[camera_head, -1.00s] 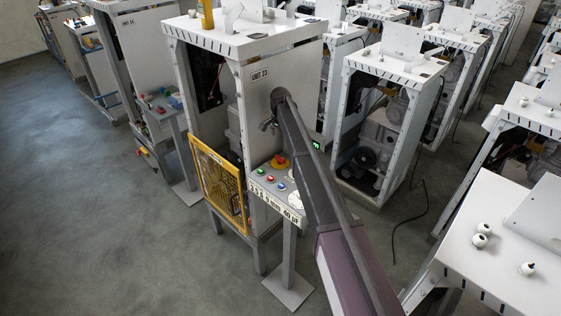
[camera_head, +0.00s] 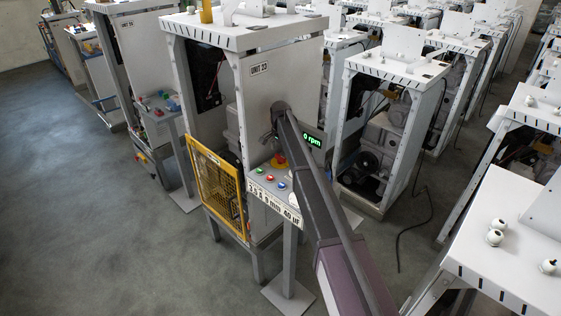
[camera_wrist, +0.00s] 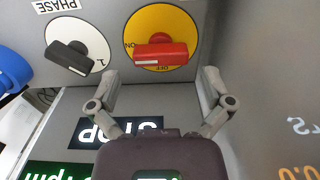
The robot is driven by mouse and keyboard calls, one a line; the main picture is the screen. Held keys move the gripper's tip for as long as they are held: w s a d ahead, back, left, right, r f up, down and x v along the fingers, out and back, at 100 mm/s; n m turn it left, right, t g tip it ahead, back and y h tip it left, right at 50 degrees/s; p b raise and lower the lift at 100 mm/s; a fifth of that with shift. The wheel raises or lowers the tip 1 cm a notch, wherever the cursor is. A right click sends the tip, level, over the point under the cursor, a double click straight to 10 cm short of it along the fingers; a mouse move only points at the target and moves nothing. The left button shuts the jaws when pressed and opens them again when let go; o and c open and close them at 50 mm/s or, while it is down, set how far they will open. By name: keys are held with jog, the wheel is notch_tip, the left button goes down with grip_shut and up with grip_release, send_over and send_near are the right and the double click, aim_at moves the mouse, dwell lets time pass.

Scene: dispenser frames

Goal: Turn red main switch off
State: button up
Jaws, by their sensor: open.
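The red main switch (camera_wrist: 160,52) is a red bar handle on a round yellow plate (camera_wrist: 158,22), marked ON at its left and OFF at its bottom in the wrist view. The bar lies roughly level across the plate, with its white stripe on the left, ON-side end. In the head view the switch (camera_head: 279,161) sits on the panel of the machine marked Unit 23. My gripper (camera_wrist: 162,76) is open and empty, its fingertips on either side of the switch and a little below it in the wrist view. I cannot tell the exact gap. It also shows in the head view (camera_head: 270,138).
A black switch (camera_wrist: 74,56) on a white plate is beside the left finger. A blue part (camera_wrist: 12,70) and a STOP label (camera_wrist: 120,129) are close by. In the head view, buttons (camera_head: 268,178), a yellow mesh guard (camera_head: 217,190) and a green rpm display (camera_head: 312,140) surround the panel.

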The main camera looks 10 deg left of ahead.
aim_at(280, 159)
jog(key=shift+f+b, duration=1.05)
jog(key=shift+f, duration=0.3)
jog(key=c, duration=1)
jog(key=shift+o, duration=0.2)
jog(key=shift+d, duration=0.1)
